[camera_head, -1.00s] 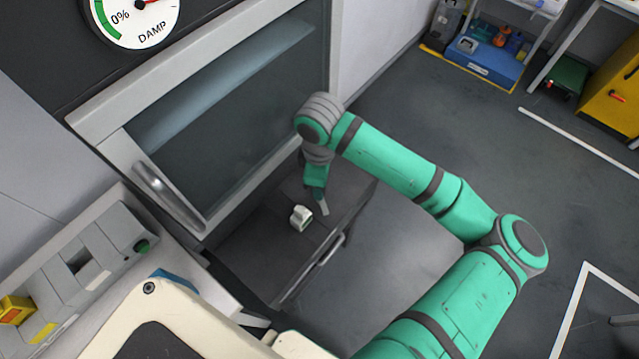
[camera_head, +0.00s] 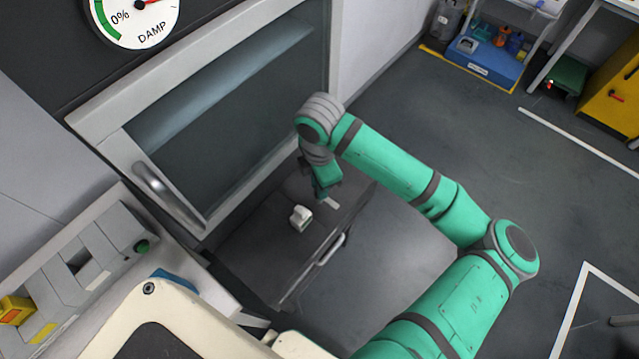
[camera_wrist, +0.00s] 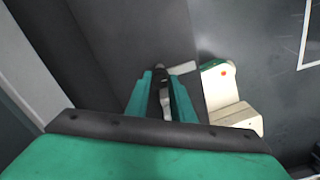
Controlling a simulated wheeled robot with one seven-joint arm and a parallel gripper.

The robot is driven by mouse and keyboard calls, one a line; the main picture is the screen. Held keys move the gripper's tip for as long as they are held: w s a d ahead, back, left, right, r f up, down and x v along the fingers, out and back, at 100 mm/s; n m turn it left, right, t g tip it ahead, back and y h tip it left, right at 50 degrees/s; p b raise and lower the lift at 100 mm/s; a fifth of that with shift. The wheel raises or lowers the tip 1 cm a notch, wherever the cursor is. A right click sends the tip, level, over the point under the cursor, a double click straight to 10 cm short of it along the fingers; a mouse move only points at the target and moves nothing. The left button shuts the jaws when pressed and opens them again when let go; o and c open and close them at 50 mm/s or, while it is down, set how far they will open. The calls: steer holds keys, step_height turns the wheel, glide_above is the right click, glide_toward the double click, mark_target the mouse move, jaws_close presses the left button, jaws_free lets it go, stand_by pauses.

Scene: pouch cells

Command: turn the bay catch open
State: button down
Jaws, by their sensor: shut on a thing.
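The bay catch (camera_wrist: 162,88) shows in the wrist view as a dark knob with a lighter end, between my two fingers. My gripper (camera_wrist: 161,95) is shut on it. In the head view, my gripper (camera_head: 328,195) points down at the dark bay panel (camera_head: 262,252), near its upper right, and hides most of the catch. A short pale bar (camera_head: 332,203) shows just beside the fingertips and slants there. The pale bar (camera_wrist: 183,68) also shows right of the fingers in the wrist view.
A small white block with green (camera_head: 301,217) stands on the panel left of my gripper. A bar handle (camera_head: 330,248) runs along the panel's front edge. A glazed door (camera_head: 235,85) with a metal handle (camera_head: 168,195) stands behind.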

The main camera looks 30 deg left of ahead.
stand_by(0.4)
steer(key=c, duration=1.5)
jaws_free()
steer(key=shift+c, duration=0.2)
steer(key=shift+r, duration=0.1)
step_height(320, 180, up, 11)
steer(key=shift+s+f, duration=0.1)
steer(key=shift+f, duration=0.1)
